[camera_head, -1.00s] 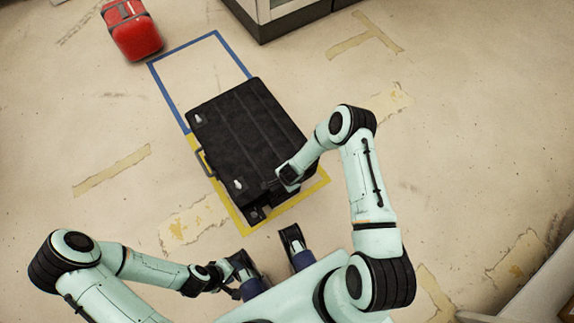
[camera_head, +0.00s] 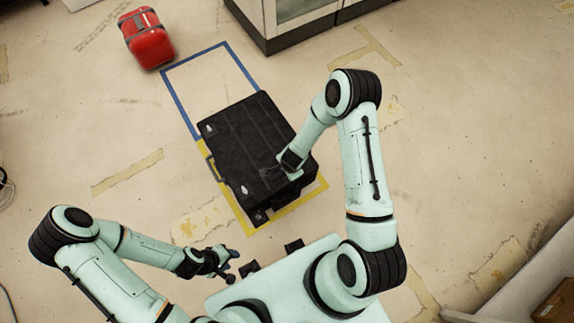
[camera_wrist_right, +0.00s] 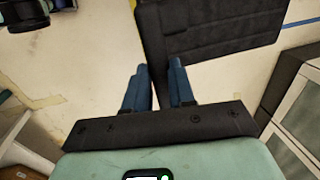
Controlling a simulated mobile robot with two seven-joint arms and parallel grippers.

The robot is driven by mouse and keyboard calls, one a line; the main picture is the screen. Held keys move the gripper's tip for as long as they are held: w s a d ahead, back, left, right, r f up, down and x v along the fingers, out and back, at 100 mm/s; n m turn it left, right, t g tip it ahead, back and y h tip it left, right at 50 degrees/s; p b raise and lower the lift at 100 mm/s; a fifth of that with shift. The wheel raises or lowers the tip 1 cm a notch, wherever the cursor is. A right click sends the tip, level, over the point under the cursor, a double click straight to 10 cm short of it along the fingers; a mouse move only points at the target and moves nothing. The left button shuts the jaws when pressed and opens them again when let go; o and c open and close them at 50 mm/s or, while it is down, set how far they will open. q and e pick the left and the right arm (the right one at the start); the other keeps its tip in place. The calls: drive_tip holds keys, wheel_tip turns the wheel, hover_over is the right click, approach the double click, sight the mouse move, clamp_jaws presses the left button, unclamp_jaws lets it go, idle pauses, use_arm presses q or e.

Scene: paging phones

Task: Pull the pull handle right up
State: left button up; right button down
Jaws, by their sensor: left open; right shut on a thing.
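The black case (camera_head: 235,140) lies on the floor inside the yellow outline, with a handle (camera_head: 212,170) along its left edge. My right gripper (camera_wrist_right: 159,68) is at the near right part of the case, its two blue fingers reaching the case's edge in the right wrist view. It is shut on the pull handle; the handle between the fingertips is hard to make out, and my wrist hides it in the head view. The case (camera_wrist_right: 225,35) fills the top of the right wrist view. My left gripper (camera_head: 231,268) is open and empty, low and apart from the case.
A red case (camera_head: 146,40) stands at the upper left. A blue outline (camera_head: 185,105) on the floor adjoins the yellow outline (camera_head: 285,208). A grey cabinet (camera_head: 300,25) stands beyond the case. The floor left of the case is clear.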

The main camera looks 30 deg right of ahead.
use_arm(q)
drive_tip(key=shift+w+r, duration=0.1)
use_arm(e)
drive_tip(key=shift+w+r, duration=0.2)
drive_tip(key=shift+r, duration=0.1)
drive_tip(key=c, duration=1.3)
unclamp_jaws()
drive_tip(key=o, duration=0.3)
drive_tip(key=shift+o, duration=0.2)
drive_tip(key=shift+s, duration=0.1)
use_arm(q)
drive_tip(key=w+r+p, duration=0.3)
drive_tip(key=r, duration=0.1)
drive_tip(key=shift+w, duration=0.35)
use_arm(e)
wheel_tip(320, 180, up, 13)
drive_tip(key=s, duration=0.2)
drive_tip(key=shift+s, duration=0.3)
use_arm(q)
drive_tip(key=shift+s, duration=0.1)
